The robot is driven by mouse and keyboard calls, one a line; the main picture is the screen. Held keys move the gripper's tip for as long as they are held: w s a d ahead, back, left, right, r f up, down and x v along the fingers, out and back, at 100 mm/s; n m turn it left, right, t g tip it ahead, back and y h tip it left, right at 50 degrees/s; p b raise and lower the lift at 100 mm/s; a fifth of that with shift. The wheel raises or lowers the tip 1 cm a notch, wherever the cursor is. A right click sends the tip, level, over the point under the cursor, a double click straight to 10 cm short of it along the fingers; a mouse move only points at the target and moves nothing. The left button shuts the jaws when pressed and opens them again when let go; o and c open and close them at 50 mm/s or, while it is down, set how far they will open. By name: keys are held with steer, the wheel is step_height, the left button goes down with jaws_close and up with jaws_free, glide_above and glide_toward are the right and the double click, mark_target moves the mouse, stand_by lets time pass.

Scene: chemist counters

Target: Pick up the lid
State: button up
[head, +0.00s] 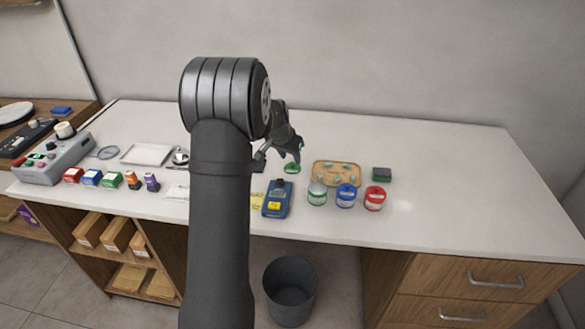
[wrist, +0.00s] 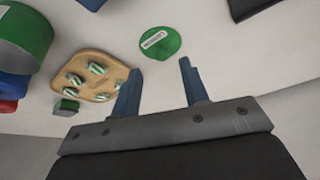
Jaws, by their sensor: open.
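The lid is a flat green disc with a pale label; it lies on the white counter in the wrist view (wrist: 163,49) and shows as a small green shape below my gripper in the head view (head: 292,169). My gripper (wrist: 160,67) is open and empty. In the wrist view the lid appears just beyond the fingertips, roughly centred between them and not touched. In the head view my gripper (head: 294,155) hangs close above the lid, and the exact height gap is hard to tell.
A wooden tray (head: 317,166) with several small green-and-white pieces lies right of the lid. Green (head: 317,195), blue (head: 346,197) and red (head: 375,199) jars stand in front of it. A blue device (head: 277,199) is nearby. The counter's right side is clear.

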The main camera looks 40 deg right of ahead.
mark_target(293, 163)
steer(key=x, duration=0.4)
steer(key=shift+w+d, duration=0.1)
steer(key=shift+w, duration=0.05)
jaws_close()
